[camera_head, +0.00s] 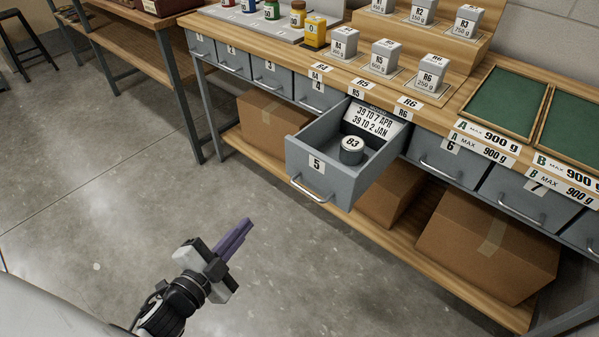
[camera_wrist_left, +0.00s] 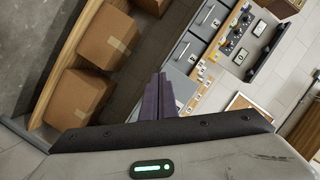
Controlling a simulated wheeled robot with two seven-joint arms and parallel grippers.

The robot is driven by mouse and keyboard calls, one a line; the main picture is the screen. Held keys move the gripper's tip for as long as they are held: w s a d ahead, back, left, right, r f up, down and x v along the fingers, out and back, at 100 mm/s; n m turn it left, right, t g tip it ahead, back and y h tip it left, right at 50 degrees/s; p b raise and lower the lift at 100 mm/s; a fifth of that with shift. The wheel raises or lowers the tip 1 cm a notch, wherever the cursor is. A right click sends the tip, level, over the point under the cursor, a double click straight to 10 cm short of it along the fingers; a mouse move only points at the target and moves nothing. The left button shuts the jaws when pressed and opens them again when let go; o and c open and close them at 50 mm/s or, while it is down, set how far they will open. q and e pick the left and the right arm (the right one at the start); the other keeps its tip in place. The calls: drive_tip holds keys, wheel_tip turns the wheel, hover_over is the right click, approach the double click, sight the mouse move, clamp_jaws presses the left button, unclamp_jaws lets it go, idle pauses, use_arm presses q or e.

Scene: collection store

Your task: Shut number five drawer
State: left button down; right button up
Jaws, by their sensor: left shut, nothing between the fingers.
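Drawer number five (camera_head: 318,165) is a grey drawer pulled well out of the workbench, with a label "5" and a silver bar handle (camera_head: 312,190) on its front. Inside it are a round tin marked "B3" (camera_head: 351,150) and a white card (camera_head: 374,118) with dates. My left gripper (camera_head: 243,229) has purple fingers, shut and empty, over the floor in front and to the left of the drawer, apart from it. In the left wrist view its fingers (camera_wrist_left: 160,98) are together, pointing towards the bench. My right gripper is not in view.
Closed drawers flank it, such as drawer four (camera_head: 317,93) and drawer six (camera_head: 446,157). Cardboard boxes (camera_head: 488,245) stand on the low shelf below. Grey weight blocks (camera_head: 431,74) and green trays (camera_head: 505,100) stand on the bench top. The floor (camera_head: 110,170) before the bench is clear.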

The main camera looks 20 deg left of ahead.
use_arm(q)
wheel_tip(320, 180, up, 4)
drive_tip(key=w+m+t+h, duration=0.1)
drive_tip(key=w+m+h, duration=0.15)
drive_tip(key=m, duration=0.45)
drive_tip(key=m+h, duration=0.3)
drive_tip(key=m, duration=0.1)
approach(297, 163)
drive_tip(key=shift+y, duration=0.25)
drive_tip(key=x, duration=0.6)
drive_tip(key=shift+w+d, duration=0.15)
drive_tip(key=shift+d, duration=0.05)
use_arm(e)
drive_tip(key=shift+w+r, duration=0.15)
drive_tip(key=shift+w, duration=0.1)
